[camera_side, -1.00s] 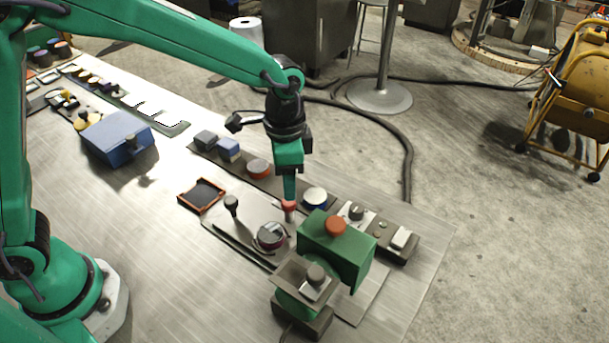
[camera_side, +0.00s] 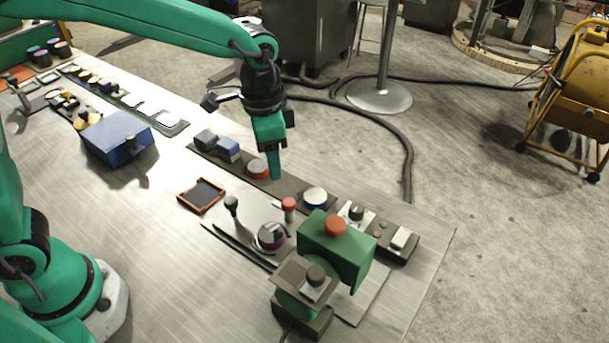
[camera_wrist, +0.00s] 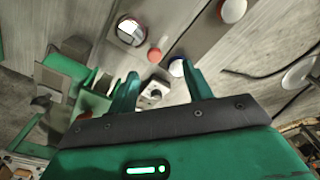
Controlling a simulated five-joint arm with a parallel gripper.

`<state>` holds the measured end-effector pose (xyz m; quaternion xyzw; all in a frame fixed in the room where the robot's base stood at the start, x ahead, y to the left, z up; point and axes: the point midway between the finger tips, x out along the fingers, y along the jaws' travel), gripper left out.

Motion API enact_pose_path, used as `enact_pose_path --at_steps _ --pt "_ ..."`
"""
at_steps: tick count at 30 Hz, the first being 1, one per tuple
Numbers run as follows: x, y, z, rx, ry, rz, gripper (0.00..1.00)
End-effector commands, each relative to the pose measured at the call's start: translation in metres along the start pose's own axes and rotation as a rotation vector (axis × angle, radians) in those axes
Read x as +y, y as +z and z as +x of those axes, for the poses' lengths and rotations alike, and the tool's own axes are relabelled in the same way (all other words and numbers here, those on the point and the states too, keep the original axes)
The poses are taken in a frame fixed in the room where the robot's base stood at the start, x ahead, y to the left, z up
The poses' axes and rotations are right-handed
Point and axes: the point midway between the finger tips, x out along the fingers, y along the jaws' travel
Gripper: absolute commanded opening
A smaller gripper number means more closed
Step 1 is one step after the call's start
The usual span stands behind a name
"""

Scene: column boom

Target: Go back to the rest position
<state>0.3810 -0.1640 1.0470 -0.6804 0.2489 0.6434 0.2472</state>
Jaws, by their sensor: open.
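A green box with an orange button (camera_side: 350,250) stands at the table's near right. A blue box (camera_side: 115,138) and an orange-rimmed tray (camera_side: 185,204) sit to the left. A dark knobbed lever (camera_side: 232,204) stands beside the tray.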

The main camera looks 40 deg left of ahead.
Motion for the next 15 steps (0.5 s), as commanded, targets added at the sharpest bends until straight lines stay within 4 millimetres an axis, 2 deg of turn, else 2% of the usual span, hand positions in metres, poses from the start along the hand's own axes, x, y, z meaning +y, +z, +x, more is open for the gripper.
enact_pose_path --at_steps 6,15 --pt "-0.016 0.036 -0.034 0.071 -0.028 -0.119 0.5" --pt "-0.029 0.09 -0.067 0.166 -0.066 -0.284 0.5"
